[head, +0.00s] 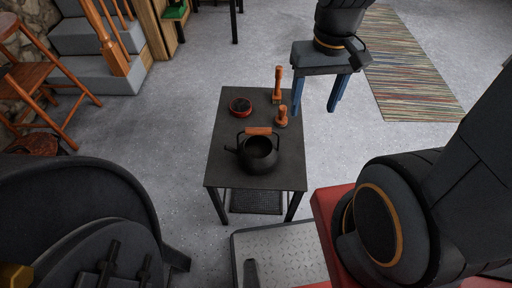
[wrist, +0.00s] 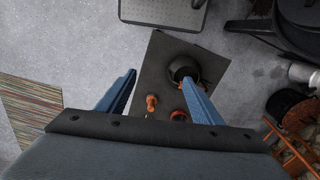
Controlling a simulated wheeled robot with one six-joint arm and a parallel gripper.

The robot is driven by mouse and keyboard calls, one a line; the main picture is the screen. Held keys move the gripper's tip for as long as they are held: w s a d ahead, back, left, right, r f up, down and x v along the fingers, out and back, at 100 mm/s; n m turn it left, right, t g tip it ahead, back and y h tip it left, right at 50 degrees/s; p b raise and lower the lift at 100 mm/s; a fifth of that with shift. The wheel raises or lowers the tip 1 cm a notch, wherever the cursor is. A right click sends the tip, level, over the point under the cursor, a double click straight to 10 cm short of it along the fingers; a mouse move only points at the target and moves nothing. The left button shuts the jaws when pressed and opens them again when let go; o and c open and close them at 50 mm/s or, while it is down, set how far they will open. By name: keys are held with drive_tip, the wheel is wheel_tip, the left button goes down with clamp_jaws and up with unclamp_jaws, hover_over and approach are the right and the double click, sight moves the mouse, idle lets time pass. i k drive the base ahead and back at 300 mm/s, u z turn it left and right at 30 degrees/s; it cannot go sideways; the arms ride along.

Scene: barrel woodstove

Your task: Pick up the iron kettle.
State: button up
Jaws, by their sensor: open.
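The black iron kettle (head: 259,158) stands upright on a small dark table (head: 225,172), near the table's front edge. It has a wooden grip on its handle, and its spout points left in the head view. In the wrist view the kettle (wrist: 182,66) is partly hidden behind the right finger. My gripper (head: 317,108) has blue fingers, spread apart with nothing between them. It hangs beyond the table's right side, apart from the kettle, farther back. The wrist view also shows the open fingers (wrist: 158,78).
On the table are a round red-and-black item (head: 240,107) and two orange-brown upright pieces, a taller one (head: 277,86) and a shorter one (head: 282,117). A dark barrel stove (head: 80,220) is at lower left. A metal floor plate (head: 285,250) lies in front. A striped rug (head: 415,70) lies right.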

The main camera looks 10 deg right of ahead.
sight(258, 155)
drive_tip(key=z, duration=0.15)
drive_tip(key=k, duration=0.5)
drive_tip(key=z, duration=0.6)
drive_tip(key=k, duration=0.75)
drive_tip(key=u, duration=0.3)
drive_tip(key=i, duration=0.65)
drive_tip(key=u, duration=0.15)
